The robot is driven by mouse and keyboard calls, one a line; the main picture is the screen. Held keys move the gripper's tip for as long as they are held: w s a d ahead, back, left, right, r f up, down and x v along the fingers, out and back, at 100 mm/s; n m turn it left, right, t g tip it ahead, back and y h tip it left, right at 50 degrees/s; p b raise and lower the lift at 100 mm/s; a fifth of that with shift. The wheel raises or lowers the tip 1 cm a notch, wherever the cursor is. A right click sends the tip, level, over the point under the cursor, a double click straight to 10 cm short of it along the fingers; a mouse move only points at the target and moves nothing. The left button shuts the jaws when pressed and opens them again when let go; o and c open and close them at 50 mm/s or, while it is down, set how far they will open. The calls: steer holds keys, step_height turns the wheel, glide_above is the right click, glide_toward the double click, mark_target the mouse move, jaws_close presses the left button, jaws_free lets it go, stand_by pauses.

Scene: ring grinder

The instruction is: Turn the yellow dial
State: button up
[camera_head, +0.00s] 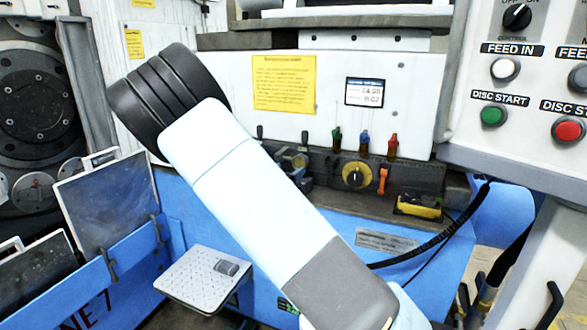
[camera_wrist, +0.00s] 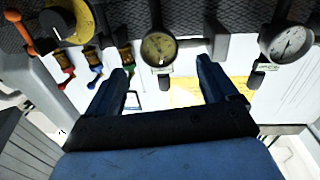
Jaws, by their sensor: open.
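The yellow dial (camera_head: 356,175) has a dark centre and sits on the dark panel of the machine, right of my arm in the head view. In the wrist view the yellow dial (camera_wrist: 80,28) is at the upper left, partly behind its black knob. My gripper (camera_wrist: 163,74) is open, with nothing between its two dark fingers. The dial lies to the left of both fingers, apart from them. My gripper does not show in the head view, where my arm crosses the middle.
An orange lever (camera_head: 382,181) is close beside the dial. Green (camera_head: 336,139), blue (camera_head: 364,142) and red (camera_head: 392,146) handles stand above it. Round gauges (camera_wrist: 159,49) (camera_wrist: 287,41) are near the fingers in the wrist view. A button panel (camera_head: 527,90) is at right.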

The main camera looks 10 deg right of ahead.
steer(key=v, duration=0.8)
steer(key=shift+f, duration=0.15)
steer(key=m, duration=0.2)
glide_toward(298, 163)
steer(key=x, duration=0.8)
steer(key=shift+f, duration=0.15)
stand_by(0.9)
steer(key=shift+c, duration=0.2)
steer(key=c, duration=1)
steer(key=shift+m, duration=0.4)
